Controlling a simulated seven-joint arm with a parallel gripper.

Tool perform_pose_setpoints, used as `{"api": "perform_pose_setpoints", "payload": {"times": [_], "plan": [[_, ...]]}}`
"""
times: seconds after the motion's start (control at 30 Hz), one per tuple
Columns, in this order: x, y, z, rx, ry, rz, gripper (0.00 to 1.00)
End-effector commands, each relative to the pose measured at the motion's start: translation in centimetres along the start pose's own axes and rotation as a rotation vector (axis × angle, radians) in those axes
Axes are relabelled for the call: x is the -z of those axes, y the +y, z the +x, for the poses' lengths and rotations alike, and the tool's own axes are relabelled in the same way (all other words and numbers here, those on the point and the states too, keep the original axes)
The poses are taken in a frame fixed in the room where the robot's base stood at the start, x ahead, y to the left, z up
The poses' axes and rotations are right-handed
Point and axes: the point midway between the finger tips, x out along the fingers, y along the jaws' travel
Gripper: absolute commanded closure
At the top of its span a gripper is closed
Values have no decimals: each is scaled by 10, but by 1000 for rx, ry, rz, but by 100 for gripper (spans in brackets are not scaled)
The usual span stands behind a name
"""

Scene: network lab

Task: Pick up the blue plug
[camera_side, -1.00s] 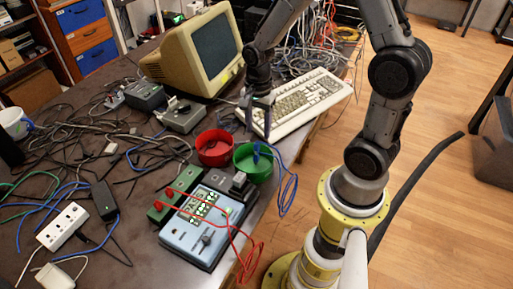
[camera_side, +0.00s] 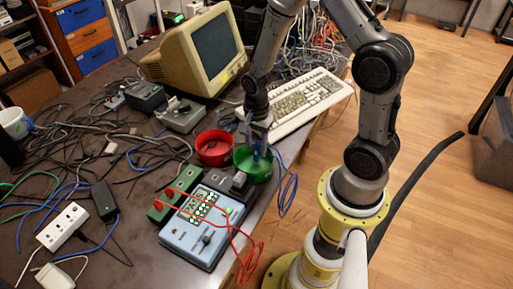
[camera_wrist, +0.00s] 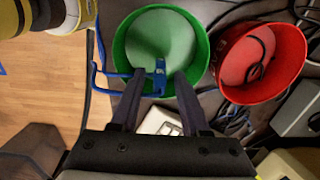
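The blue plug (camera_wrist: 157,78) stands at the rim of the green bowl (camera_wrist: 197,27) in the wrist view, with its blue cable (camera_wrist: 105,68) running out to the left. In the side view the blue plug (camera_side: 256,151) shows at the green bowl (camera_side: 262,176). My gripper (camera_wrist: 158,75) points at the bowl with its two fingers apart, one on either side of the plug in the picture. The fingers look open and empty. In the side view my gripper (camera_side: 257,138) is just above the bowl; whether it touches the plug cannot be told.
A red bowl (camera_side: 215,148) stands beside the green one. A keyboard (camera_side: 300,103) lies behind them. A blue meter box (camera_side: 200,232) with red leads is in front. Tangled cables cover the left of the table; the table edge is close on the right.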

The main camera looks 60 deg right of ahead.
Motion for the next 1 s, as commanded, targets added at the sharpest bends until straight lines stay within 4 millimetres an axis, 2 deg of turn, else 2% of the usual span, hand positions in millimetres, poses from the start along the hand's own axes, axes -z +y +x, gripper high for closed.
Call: {"api": "perform_pose_setpoints", "payload": {"times": [0.03, 0.2, 0.23, 0.77, 0.87, 1.0], "plan": [[0, 0, 0, 0, 0, 0, 66], [0, 0, 0, 0, 0, 0, 96], [0, 0, 0, 0, 0, 0, 100], [0, 0, -5, 1, 0, 0, 100], [0, -1, -13, 4, 1, 0, 100], [0, 1, -37, 6, 1, 0, 100]]}}
